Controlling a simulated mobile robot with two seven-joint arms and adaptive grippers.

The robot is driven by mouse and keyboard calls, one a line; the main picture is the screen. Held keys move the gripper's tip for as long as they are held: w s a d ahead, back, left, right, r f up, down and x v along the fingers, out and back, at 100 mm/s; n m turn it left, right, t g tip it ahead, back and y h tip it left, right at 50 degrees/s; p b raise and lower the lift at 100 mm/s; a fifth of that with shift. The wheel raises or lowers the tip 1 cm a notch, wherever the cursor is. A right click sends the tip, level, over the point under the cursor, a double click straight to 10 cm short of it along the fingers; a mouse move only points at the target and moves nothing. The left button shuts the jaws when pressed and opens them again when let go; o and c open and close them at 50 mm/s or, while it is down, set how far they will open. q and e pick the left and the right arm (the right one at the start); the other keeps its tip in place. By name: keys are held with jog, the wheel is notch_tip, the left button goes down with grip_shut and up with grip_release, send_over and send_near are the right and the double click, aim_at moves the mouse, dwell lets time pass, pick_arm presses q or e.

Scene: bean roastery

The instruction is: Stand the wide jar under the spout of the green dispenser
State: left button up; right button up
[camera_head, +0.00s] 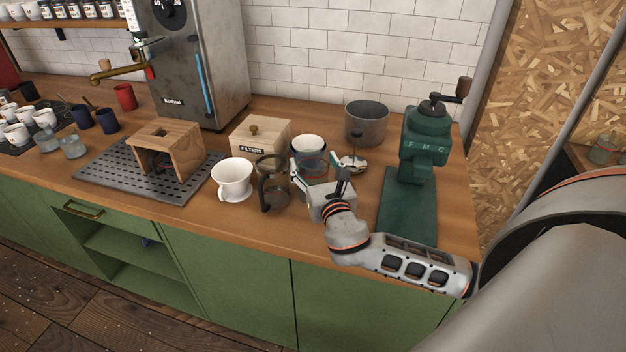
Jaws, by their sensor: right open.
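The green dispenser (425,143), marked F M C, stands at the right end of the counter. Its green base plate (407,210) reaches toward the front edge, and nothing stands on it. A wide, smoky-grey, open-topped jar (366,124) stands left of the dispenser near the wall. A bluish glass vessel (312,160) with a white rim stands nearer; I cannot tell which of the two is the wide jar. My right gripper (321,169) is open just in front of the glass vessel, its fingers spread toward it and partly covering it. My left gripper is not in view.
A metal scoop-like item (352,162) lies right of the glass vessel. A dark glass server (272,182), a white dripper cup (232,180) and a wooden filters box (260,138) stand to the left. My right arm crosses the counter's front edge.

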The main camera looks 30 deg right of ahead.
jog(key=shift+w+d, duration=0.1)
jog(key=shift+w, duration=0.3)
jog(key=shift+c, duration=0.4)
jog(key=c, duration=1.3)
